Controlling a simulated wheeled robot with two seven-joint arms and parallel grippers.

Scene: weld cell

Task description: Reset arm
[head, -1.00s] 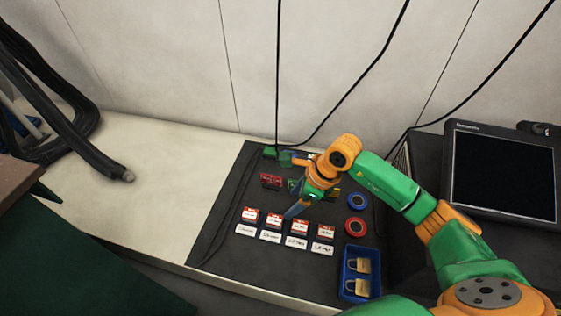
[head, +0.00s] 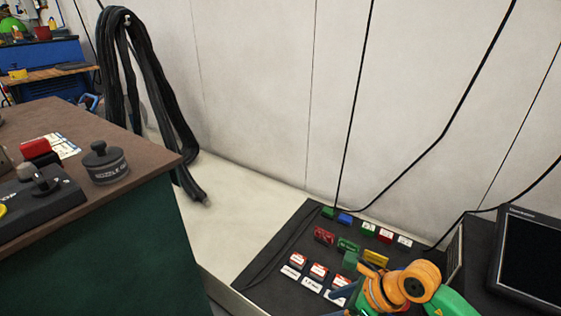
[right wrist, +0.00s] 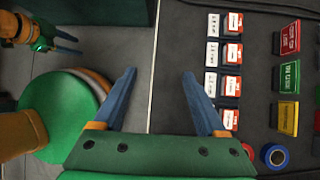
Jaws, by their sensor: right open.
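My right gripper (right wrist: 160,100) shows in the right wrist view with its two blue fingers spread apart and nothing between them. In the head view, my orange and green right arm (head: 390,286) is at the lower right, over the near part of the dark mat (head: 262,262); its fingers are partly hidden there. My left gripper (right wrist: 68,43) shows small at the top left of the right wrist view, with blue fingers. Its jaw opening is too small to judge. The left arm is not in the head view.
The mat holds red and white labelled blocks (head: 297,260), a red block (head: 324,236), a green block (head: 348,245) and a yellow block (head: 376,257). A monitor (head: 530,255) stands right. A brown-topped bench (head: 130,150) with a dark pot (head: 106,163) is left. Black cables (head: 150,80) hang behind.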

